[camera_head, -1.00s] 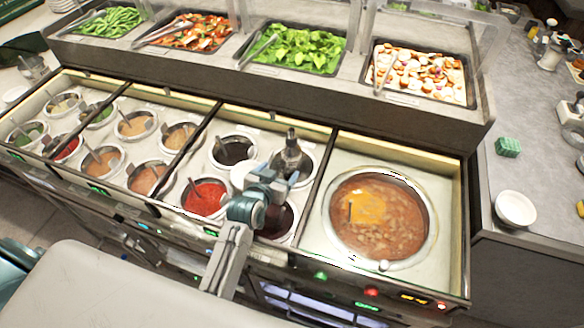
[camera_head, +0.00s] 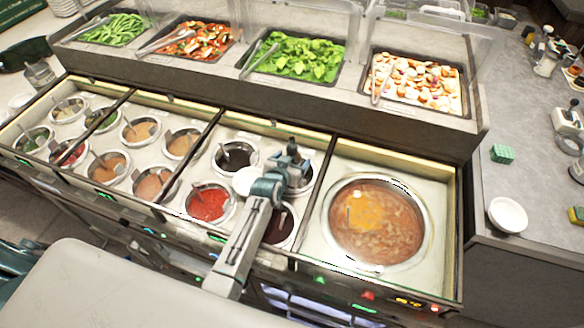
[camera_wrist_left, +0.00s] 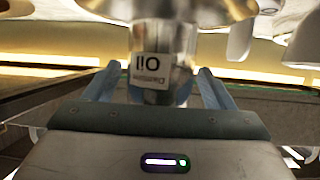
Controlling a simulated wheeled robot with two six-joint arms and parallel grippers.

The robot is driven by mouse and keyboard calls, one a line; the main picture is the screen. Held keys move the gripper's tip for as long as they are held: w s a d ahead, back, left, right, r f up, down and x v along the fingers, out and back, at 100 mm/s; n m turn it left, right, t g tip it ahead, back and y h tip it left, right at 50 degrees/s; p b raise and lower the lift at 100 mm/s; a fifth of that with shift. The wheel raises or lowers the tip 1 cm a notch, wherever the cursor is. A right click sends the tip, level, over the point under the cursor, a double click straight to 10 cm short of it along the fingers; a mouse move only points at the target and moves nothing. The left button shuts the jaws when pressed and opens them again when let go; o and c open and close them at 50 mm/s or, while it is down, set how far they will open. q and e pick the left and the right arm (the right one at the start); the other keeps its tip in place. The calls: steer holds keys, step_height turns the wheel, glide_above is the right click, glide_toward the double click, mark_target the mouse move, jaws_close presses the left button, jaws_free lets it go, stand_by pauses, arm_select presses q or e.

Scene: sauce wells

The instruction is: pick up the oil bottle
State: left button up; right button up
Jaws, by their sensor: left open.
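The oil bottle (camera_wrist_left: 162,65) is a shiny metal bottle with a white label reading "Oil", which appears upside down in the left wrist view. In the head view only its upper part (camera_head: 292,149) shows, standing at a round well in the third section of the counter. My left gripper (camera_wrist_left: 156,84) is open, with its two blue-grey fingers on either side of the bottle and visible gaps between. In the head view the left gripper (camera_head: 287,168) covers the lower part of the bottle. My right gripper is not in view.
Sauce wells surround the gripper: dark sauce (camera_head: 235,156), red sauce (camera_head: 208,204) and a dark well (camera_head: 280,226). A large soup pot (camera_head: 378,222) is to the right. Trays of food, such as greens (camera_head: 292,58), stand on the raised shelf behind.

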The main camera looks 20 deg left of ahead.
arm_select(q)
steer(key=c, duration=1.4)
steer(key=shift+c, duration=0.6)
steer(key=shift+r, duration=0.15)
